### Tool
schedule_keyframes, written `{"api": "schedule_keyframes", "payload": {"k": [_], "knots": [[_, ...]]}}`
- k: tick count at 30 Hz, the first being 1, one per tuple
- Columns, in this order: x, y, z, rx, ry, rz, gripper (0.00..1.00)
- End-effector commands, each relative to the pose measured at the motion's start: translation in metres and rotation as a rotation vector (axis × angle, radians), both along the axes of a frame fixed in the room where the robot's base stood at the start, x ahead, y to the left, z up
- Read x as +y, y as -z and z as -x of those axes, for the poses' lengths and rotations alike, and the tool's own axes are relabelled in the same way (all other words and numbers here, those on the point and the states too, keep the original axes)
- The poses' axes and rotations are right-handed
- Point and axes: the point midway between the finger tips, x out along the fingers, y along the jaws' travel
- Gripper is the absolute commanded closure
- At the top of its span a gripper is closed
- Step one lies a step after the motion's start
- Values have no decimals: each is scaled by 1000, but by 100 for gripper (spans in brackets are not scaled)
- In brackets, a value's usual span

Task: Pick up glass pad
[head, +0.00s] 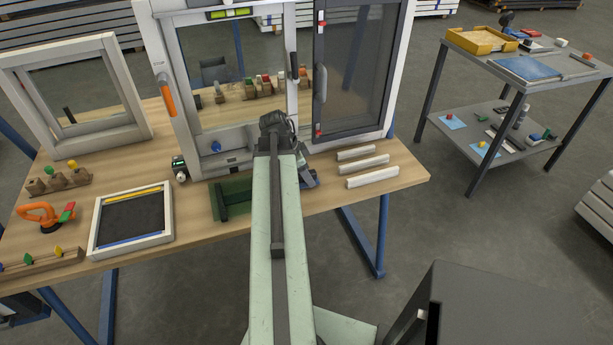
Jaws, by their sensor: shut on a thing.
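My gripper (278,125) is at the end of my pale green arm, low in front of the white window frame (220,175). I see it from behind, as a dark shape, and its fingertips are hidden. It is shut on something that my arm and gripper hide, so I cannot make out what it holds. I cannot pick out the glass pad for certain. Small blue pads lie on the trolley's lower shelf, one at the left (453,121) and one farther right (486,150).
The dark sash (352,75) stands at the right. Floor is clear between bench and trolley (470,150).

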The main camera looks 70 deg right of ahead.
Motion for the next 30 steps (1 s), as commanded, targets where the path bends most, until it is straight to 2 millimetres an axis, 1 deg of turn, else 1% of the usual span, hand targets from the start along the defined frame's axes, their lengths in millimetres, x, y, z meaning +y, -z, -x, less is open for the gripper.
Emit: {"api": "schedule_keyframes", "payload": {"k": [5, 8, 15, 18, 21, 28, 29, 30], "knots": [[0, -16, 0, 0, 0, 0, 90], [0, -33, 0, 0, 1, 0, 90], [0, -85, 1, 0, 1, 0, 90], [0, -99, 1, 0, 1, 0, 90], [0, -103, 1, 0, 1, 0, 90], [0, -100, 1, 0, 1, 0, 90], [0, -100, 1, 0, 1, 0, 58], [0, -100, 1, 0, 1, 0, 70]]}}
